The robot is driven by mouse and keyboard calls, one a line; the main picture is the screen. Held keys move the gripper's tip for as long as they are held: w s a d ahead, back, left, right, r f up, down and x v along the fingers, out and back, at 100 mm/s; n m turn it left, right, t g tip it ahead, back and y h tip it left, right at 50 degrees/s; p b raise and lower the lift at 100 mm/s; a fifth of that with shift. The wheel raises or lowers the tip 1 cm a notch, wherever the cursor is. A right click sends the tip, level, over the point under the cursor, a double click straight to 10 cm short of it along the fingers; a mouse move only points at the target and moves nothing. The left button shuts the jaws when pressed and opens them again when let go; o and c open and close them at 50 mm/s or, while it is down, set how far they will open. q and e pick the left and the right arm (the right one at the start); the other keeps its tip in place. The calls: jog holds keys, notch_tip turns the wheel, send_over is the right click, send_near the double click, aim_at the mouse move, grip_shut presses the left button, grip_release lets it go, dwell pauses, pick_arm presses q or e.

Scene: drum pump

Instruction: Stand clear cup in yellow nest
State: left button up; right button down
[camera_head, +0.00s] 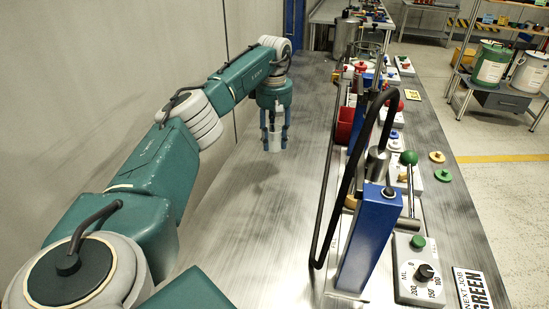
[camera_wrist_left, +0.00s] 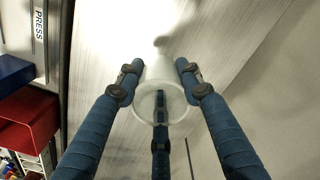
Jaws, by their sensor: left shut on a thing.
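My left gripper (camera_head: 273,142) is shut on the clear cup (camera_head: 272,125), its fingers pointing down around it, above the bare left part of the bench. In the left wrist view the cup (camera_wrist_left: 173,98) is a translucent round shape between the three blue fingers of the gripper (camera_wrist_left: 160,80). A yellow round piece (camera_head: 437,157) lies near the bench's right edge, well to the right of the gripper; I cannot tell whether it is the yellow nest. My right gripper is not in view.
The metal bench (camera_head: 235,210) is clear below and in front of the gripper. A blue pump column (camera_head: 367,240) with a black hose stands in the middle. A red bin (camera_head: 345,125) and a dial box (camera_head: 420,272) are nearby. A wall runs along the left.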

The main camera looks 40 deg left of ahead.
aim_at(274, 167)
pick_arm(q)
jog(key=shift+f+p, duration=0.35)
jog(key=shift+f, duration=3.45)
jog(key=o, duration=0.7)
jog(key=shift+f, duration=0.15)
jog(key=shift+o, duration=0.2)
